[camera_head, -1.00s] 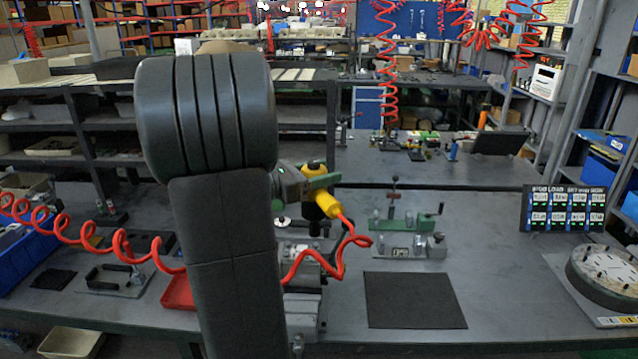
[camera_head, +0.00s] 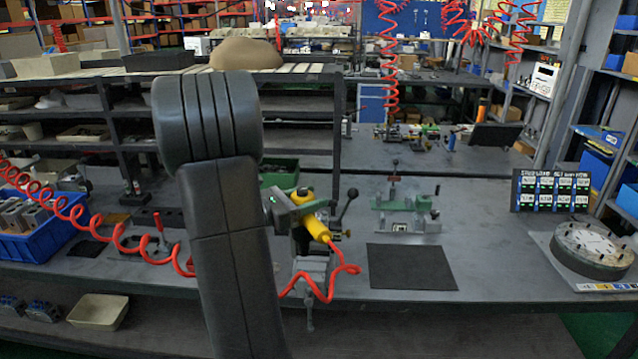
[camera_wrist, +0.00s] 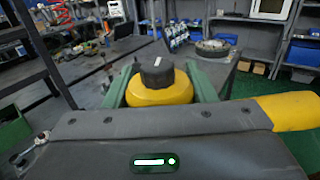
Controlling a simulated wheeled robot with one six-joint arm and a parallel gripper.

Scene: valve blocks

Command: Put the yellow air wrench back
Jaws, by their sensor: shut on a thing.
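The yellow air wrench (camera_head: 315,226) is held by my gripper (camera_head: 305,208) above the bench, right of my arm in the head view. A red coiled hose (camera_head: 338,270) runs from its lower end. In the wrist view, the wrench's yellow body with a black round cap (camera_wrist: 158,78) sits between the two green fingers (camera_wrist: 160,90), which are shut on it. Another yellow part of the wrench (camera_wrist: 288,110) shows at the right. My arm covers part of the bench and the hose in the head view.
A vise-like fixture (camera_head: 313,268) stands below the wrench. A black mat (camera_head: 410,267) lies to its right, with a green fixture (camera_head: 405,208) behind. A round dial plate (camera_head: 592,248) and a display board (camera_head: 552,191) are at far right. A blue bin (camera_head: 38,228) is at left.

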